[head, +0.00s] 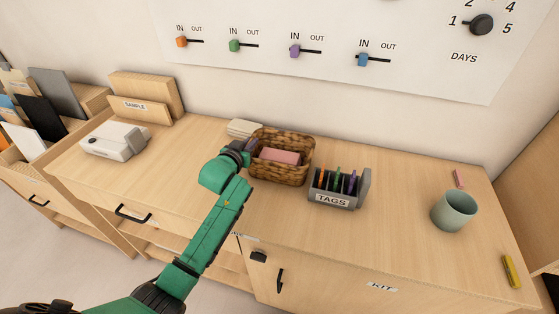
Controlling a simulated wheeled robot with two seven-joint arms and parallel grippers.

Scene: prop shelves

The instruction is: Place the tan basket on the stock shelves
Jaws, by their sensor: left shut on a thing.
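The tan basket (277,174) is woven and stands upright on the wooden counter, near the middle of the head view. A pink block-like thing (280,156) lies in it. My left gripper (247,148) is at the basket's left side and shut on its wall; the fingertips are partly hidden by the wrist and the basket. My right gripper is not in view. I cannot make out any shelves marked as stock shelves.
A grey TAGS holder (337,190) stands close right of the basket. A pale stack (244,128) lies behind it. A green cup (454,211) is at the right; a white device (114,140) and SAMPLE box (147,107) at the left. Counter right of the tags is mostly clear.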

